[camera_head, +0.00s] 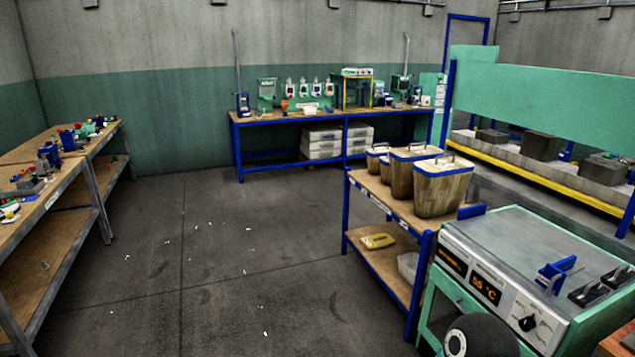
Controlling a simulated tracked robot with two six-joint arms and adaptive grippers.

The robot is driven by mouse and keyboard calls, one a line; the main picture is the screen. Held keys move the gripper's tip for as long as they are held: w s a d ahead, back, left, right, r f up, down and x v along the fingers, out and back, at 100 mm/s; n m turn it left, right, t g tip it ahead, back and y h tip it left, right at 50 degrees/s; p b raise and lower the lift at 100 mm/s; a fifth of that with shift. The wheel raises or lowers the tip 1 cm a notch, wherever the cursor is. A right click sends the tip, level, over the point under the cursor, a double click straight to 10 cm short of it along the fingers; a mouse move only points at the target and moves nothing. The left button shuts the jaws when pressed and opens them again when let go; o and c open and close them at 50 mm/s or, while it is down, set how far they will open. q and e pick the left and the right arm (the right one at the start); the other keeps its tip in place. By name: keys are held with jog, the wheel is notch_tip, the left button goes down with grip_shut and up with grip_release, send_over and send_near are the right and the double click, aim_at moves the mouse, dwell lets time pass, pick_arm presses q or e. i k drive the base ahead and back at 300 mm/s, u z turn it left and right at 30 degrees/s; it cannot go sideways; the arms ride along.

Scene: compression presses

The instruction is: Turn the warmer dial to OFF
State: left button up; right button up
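The warmer (520,245) is a grey-topped box with green sides at the lower right. Its sloping front carries two dark displays with orange digits; the nearer display (486,289) appears to read 55 °C. The black warmer dial (527,323) sits on a white panel at the right end of that front. Its markings are too small to read, so I cannot tell its setting. Neither of my grippers is in view. A dark rounded part at the bottom edge, just left of the dial, looks like part of my arm.
A blue piece (555,275) and black fittings (587,293) are on the warmer's top. Left of it, a blue-framed shelf (365,185) holds several lidded bins (443,185). A workbench (75,165) runs along the left. Open floor (220,260) lies between, with small white scraps.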

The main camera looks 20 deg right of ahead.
aim_at(526, 324)
jog(key=z, duration=0.4)
jog(key=i, duration=1.05)
jog(key=z, duration=0.65)
jog(key=k, duration=0.8)
jog(key=z, duration=0.2)
jog(key=i, duration=0.85)
jog(key=u, duration=0.05)
